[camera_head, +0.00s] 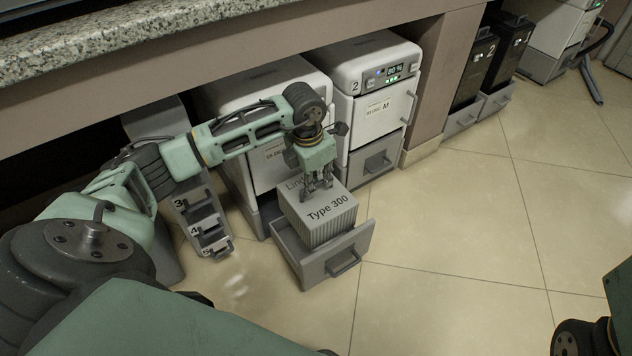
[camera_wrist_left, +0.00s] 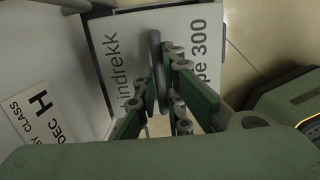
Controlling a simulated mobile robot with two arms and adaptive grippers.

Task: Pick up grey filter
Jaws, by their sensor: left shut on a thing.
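The grey filter (camera_head: 328,212) is a ribbed block with "Type 300" on its top face. In the head view it sits upright in an open grey drawer (camera_head: 345,258), with its upper part above the drawer walls. My left gripper (camera_head: 318,190) is over the filter's top and is shut on its handle. In the left wrist view the fingers (camera_wrist_left: 165,85) close around a dark grey loop on the filter's lettered top (camera_wrist_left: 128,45). The filter's lower part is hidden in the drawer. My right gripper is not in view.
White machines stand under the counter (camera_head: 140,30), one marked 2 (camera_head: 375,95) right of the drawer. A stand with numbered slots (camera_head: 200,215) is to the left. Dark canisters (camera_head: 490,65) stand at the back right. The tiled floor (camera_head: 450,230) is clear to the right.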

